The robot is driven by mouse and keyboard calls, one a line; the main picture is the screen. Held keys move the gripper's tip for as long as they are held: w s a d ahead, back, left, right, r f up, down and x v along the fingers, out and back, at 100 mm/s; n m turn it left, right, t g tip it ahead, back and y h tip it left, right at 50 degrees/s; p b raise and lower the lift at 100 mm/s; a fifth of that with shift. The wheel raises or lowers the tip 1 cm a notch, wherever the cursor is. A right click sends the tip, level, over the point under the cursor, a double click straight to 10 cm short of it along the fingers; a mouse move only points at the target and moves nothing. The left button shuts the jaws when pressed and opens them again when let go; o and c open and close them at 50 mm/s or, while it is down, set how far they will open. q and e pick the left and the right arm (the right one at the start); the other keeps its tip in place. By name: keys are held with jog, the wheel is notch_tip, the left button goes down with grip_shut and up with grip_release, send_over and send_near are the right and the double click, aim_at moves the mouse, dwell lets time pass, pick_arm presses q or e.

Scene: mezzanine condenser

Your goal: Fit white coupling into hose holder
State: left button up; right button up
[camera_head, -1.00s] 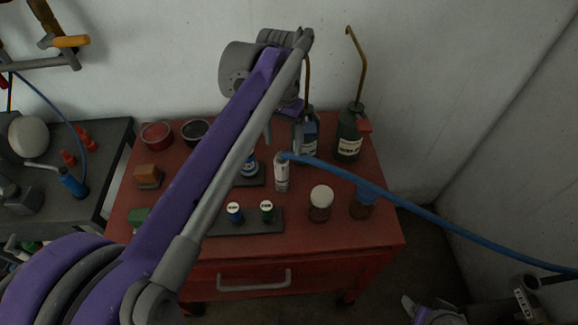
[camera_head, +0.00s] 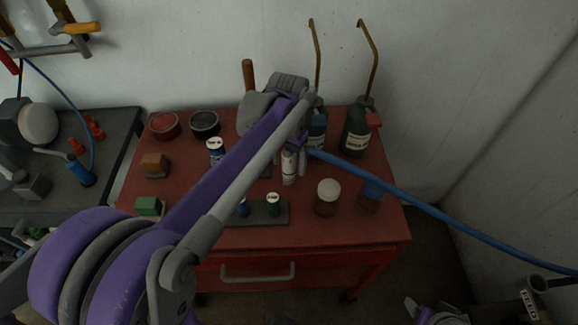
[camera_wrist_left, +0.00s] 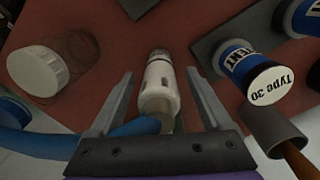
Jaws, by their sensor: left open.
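The white coupling (camera_head: 289,167) stands upright on the red cabinet top, with the blue hose (camera_head: 420,205) running from it to the right. My left gripper (camera_head: 291,148) is open at the coupling, and my left arm hides part of that area. In the left wrist view the coupling (camera_wrist_left: 158,88) lies between the two open fingers (camera_wrist_left: 159,78), with visible gaps on both sides. The hose (camera_wrist_left: 60,140) passes below the left finger. I cannot make out the hose holder. A purple and grey part at the lower right looks like my right arm; its gripper state is unclear.
Two dark oil cans (camera_head: 357,130) with long spouts stand behind. A white-lidded jar (camera_head: 327,197) and a blue-lidded jar (camera_head: 370,195) stand front right. A dark tray (camera_head: 268,214) holds small bottles in front. A blue and white can (camera_wrist_left: 248,72) stands close to the right finger.

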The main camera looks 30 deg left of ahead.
pick_arm(q)
jog(key=shift+c, duration=0.4)
grip_shut()
jog(key=shift+r, duration=0.1)
notch_tip(320, 180, up, 10)
jog(key=shift+f+p, duration=0.15)
jog(key=shift+p, duration=0.25)
